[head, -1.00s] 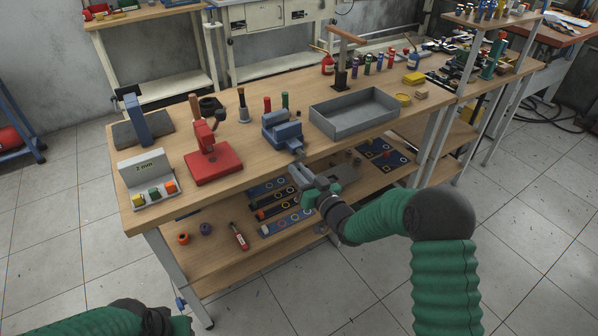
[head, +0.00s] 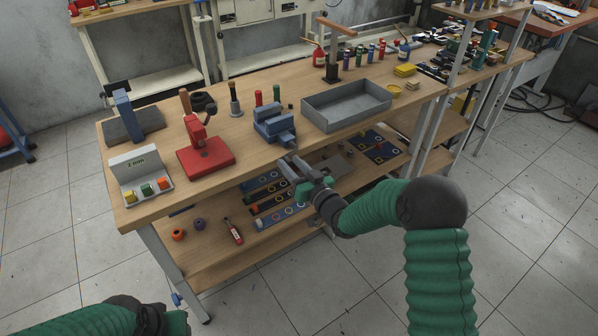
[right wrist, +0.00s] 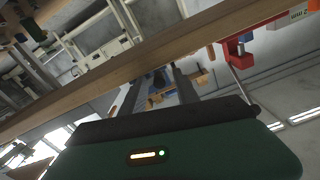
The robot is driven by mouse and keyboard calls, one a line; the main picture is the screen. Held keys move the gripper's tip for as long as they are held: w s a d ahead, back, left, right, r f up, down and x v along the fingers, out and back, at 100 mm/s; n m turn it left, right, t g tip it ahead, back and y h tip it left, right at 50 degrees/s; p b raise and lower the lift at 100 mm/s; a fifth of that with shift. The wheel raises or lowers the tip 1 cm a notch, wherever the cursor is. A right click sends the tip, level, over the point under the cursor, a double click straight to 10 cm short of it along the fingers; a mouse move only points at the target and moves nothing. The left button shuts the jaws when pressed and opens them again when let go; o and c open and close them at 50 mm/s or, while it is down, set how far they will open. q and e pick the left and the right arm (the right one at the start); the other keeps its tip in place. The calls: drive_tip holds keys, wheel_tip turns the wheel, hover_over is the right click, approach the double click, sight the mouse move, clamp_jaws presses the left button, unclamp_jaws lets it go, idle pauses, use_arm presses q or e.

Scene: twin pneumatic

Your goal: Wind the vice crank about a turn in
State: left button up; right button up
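The blue vice (head: 273,125) stands at the front edge of the wooden bench, in the middle of the head view. My right gripper (head: 290,164) is just below and in front of it, off the bench edge. Its two fingers are apart, with nothing visibly clamped. In the right wrist view the fingers (right wrist: 158,90) point towards blue vice parts (right wrist: 168,97), with small tan pieces between and beside them. I cannot tell which piece is the crank, or whether a finger touches it. My left arm shows at the bottom left; its fingers are out of frame.
A red press (head: 205,157) stands left of the vice and a grey tray (head: 345,112) right of it. A parts holder labelled 2 mm (head: 140,170) sits at the left corner. The lower shelf (head: 215,262) below my right gripper holds strips and small parts.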

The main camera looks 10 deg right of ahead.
drive_tip(key=p+v, duration=0.1)
drive_tip(key=v, duration=1.5)
drive_tip(key=shift+s+p, duration=0.25)
drive_tip(key=shift+p, duration=0.1)
drive_tip(key=shift+f, duration=0.1)
